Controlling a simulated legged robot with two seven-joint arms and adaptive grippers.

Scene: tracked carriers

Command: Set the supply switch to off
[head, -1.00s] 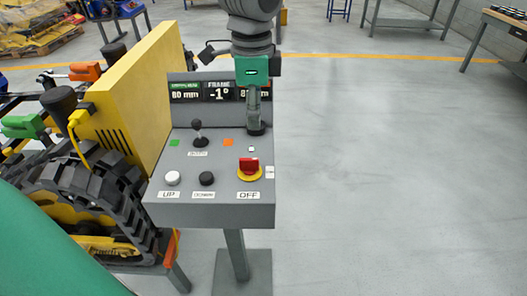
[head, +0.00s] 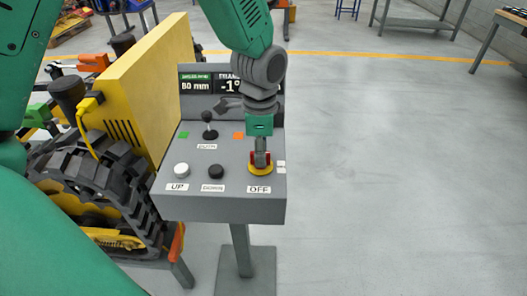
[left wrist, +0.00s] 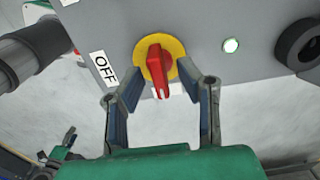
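The supply switch is a red rotary handle on a yellow disc (head: 260,169), on the sloped grey panel above the OFF label (head: 259,189). In the left wrist view the red handle (left wrist: 159,73) shows clearly, its pointer end toward the gripper palm, with the OFF label (left wrist: 104,69) to its left. My left gripper (head: 261,158) is at the switch and partly covers it. In the left wrist view its fingers (left wrist: 159,80) are open, one on each side of the handle, with gaps visible.
The panel also carries a black joystick (head: 209,128), a white UP button (head: 181,170) and a black button (head: 216,171). A yellow-sided tracked carrier (head: 90,170) stands left. The floor at right is clear.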

